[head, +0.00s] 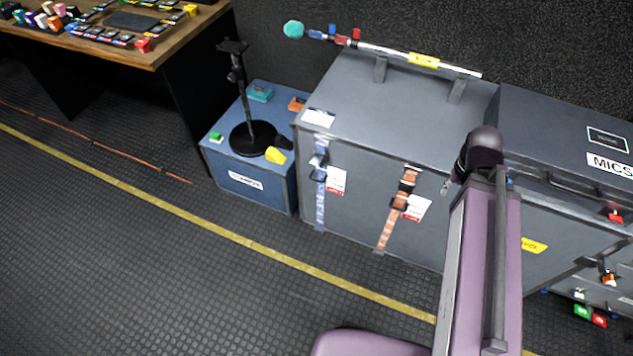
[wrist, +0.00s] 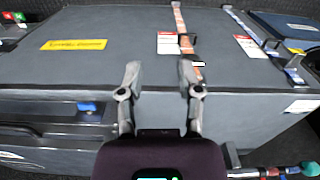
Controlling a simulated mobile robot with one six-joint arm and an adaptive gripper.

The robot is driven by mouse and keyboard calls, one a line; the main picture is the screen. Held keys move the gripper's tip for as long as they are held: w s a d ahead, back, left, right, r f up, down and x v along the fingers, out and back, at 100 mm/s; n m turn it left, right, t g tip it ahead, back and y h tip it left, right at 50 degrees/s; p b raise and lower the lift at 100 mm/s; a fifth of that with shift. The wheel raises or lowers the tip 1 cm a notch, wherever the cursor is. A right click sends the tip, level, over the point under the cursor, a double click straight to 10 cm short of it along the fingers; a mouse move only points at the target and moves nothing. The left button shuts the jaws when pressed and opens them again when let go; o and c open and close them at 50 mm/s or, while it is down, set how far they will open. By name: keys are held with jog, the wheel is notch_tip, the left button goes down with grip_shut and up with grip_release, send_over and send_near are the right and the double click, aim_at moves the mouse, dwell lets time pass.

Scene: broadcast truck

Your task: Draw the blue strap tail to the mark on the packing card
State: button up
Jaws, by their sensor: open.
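The blue strap (head: 320,205) hangs down the front of the big grey case, below a dark buckle (head: 318,160). A white and red card (head: 337,181) sits just right of it. In the wrist view, the blue strap (wrist: 240,22) and its card (wrist: 250,46) are at upper right. My gripper (wrist: 160,74) is open and empty, its fingers spread before the case front. The right fingertip appears close to the orange strap (wrist: 181,22); I cannot tell whether they touch. The blue strap is well right of the fingers there. My arm hides the gripper in the head view.
The orange strap (head: 387,232) and its card (head: 415,208) are on the same case (head: 350,210). A boom pole (head: 395,54) rests on top. A blue box (head: 245,182) with a stand is left. A MICS case (head: 560,140) is right. The floor in front is clear.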

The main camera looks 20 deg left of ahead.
jog(key=shift+o, duration=0.4)
jog(key=w+a+f+n+t+h+b, duration=0.25)
jog(key=w+a+f+b, duration=0.25)
jog(key=a+f+b, duration=0.65)
jog(key=w+a+f+n+t+h+b, duration=0.2)
jog(key=w+a+f+n+h+b, duration=0.25)
jog(key=a+f+b, duration=0.65)
jog(key=s+a+f+n+t+b, duration=0.1)
jog(key=a+f+n+t+b, duration=0.1)
jog(key=a+b, duration=0.7)
jog(key=s+a+f+n+t+b, duration=0.1)
jog(key=a+f+n+t+b, duration=0.1)
jog(key=a+f+t+b, duration=0.2)
jog(key=s+a+f+n+t+b, duration=0.1)
jog(key=a+f+n+t+b, duration=0.1)
jog(key=a+f+b, duration=0.5)
jog(key=a+t+b, duration=0.1)
jog(key=a+b, duration=0.5)
jog(key=b, duration=0.2)
jog(key=shift+s+a+f, duration=0.3)
jog(key=shift+s+a, duration=0.05)
jog(key=shift+s, duration=0.05)
